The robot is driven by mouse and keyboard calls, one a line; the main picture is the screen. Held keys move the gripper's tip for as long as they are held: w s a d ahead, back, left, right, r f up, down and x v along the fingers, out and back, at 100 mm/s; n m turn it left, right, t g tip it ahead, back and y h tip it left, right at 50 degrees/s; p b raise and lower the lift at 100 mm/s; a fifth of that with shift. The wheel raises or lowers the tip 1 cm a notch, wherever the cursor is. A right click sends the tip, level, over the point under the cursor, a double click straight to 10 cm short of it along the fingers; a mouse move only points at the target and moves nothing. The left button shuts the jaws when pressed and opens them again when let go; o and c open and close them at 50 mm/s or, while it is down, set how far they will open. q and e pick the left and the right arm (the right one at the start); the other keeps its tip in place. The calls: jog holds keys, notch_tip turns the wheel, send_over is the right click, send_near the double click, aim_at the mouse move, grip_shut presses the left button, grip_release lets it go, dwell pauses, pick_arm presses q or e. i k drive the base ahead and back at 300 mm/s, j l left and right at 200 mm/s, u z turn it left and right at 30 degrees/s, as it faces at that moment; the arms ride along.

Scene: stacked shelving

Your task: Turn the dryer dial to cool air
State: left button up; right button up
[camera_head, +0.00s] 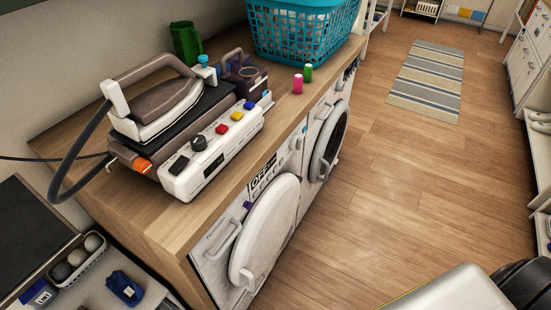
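Two white front-loading machines stand under the wooden counter. The nearer machine (213,243) has a panel with a dark display (263,172) that seems to read "OFF", small buttons beside it and a pale round knob (298,143) at the panel's far end. Its round white door (268,230) stands in front of the machine's face. The farther machine (313,128) has a dark round window (331,140). I cannot tell from this view which machine is the dryer, or read any dial marking. Neither of my grippers is in view.
On the counter (215,220) are an iron (165,105) on its station with coloured buttons, a teal basket (300,35), a green mug (186,42) and two small spools (298,84). A striped rug (428,80) lies on the open wooden floor (385,200). White shelves stand right.

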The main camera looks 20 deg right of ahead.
aim_at(295, 143)
jog(key=l+u, duration=0.15)
jog(key=u, duration=0.2)
jog(key=l+u, duration=0.5)
jog(key=l, duration=0.55)
jog(key=l+u, duration=0.25)
jog(key=l, duration=0.5)
jog(key=k+l+u, duration=0.2)
jog(key=l, duration=0.55)
